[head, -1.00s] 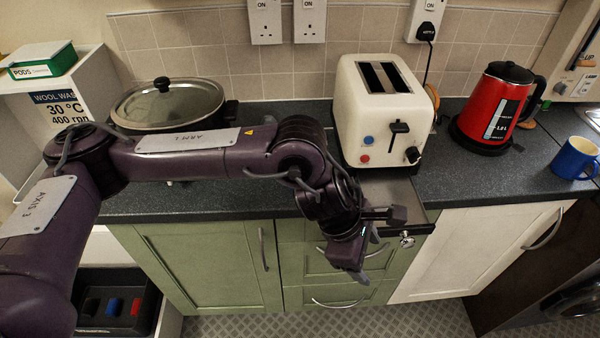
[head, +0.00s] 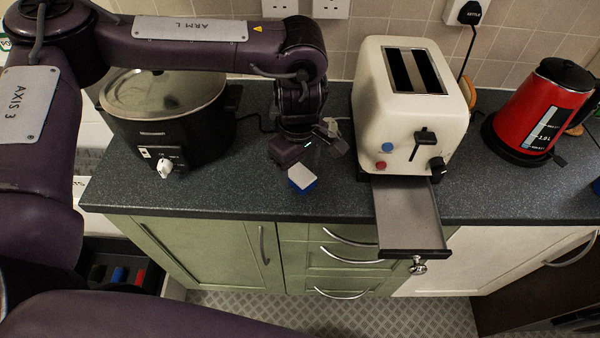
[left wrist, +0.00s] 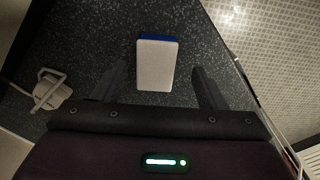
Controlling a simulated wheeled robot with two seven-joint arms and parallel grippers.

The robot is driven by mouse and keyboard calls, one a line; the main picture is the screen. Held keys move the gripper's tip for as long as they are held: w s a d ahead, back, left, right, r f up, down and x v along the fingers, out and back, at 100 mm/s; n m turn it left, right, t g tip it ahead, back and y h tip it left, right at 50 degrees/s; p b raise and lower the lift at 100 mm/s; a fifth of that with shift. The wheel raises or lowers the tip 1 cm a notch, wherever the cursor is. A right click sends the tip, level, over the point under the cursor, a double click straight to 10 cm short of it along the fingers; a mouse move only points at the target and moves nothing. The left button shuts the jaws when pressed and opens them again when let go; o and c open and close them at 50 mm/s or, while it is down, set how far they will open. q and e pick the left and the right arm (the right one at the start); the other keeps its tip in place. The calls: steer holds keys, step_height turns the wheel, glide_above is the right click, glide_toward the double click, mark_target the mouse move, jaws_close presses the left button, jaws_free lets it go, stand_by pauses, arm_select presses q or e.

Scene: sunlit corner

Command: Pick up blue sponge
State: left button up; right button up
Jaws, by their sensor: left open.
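The blue sponge (head: 303,178) is a small block with a white upper face and a blue lower part. It lies on the dark worktop between the slow cooker and the toaster, close to the front edge. My left gripper (head: 311,155) is open and just behind and above it in the head view. In the left wrist view the sponge (left wrist: 156,65) shows between the two open fingers of the left gripper (left wrist: 160,82), with clear gaps on both sides. It is not gripped. My right gripper is not in view.
A black slow cooker (head: 165,115) stands left of the gripper. A cream toaster (head: 412,105) stands right, its grey tray (head: 407,215) pulled out past the worktop edge. A red kettle (head: 540,112) is farther right. A white plug-like object (left wrist: 52,90) lies nearby in the left wrist view.

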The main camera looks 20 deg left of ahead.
mark_target(300, 173)
arm_select(q)
steer(key=shift+w+f, duration=0.2)
steer(key=shift+f, duration=0.45)
steer(key=shift+w+f, duration=0.15)
steer(key=shift+f, duration=0.45)
steer(key=shift+s+f, duration=0.1)
steer(key=shift+f, duration=0.2)
steer(key=c, duration=1.1)
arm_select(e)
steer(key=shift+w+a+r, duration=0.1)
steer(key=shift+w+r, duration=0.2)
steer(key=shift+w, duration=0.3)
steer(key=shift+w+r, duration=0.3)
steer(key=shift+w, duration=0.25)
arm_select(q)
steer(key=shift+r, duration=0.5)
step_height(300, 173, up, 7)
steer(key=shift+r+b, duration=0.1)
steer(key=shift+b, duration=0.45)
step_height(300, 173, up, 12)
steer(key=shift+f+p, duration=0.1)
steer(key=shift+p, duration=0.45)
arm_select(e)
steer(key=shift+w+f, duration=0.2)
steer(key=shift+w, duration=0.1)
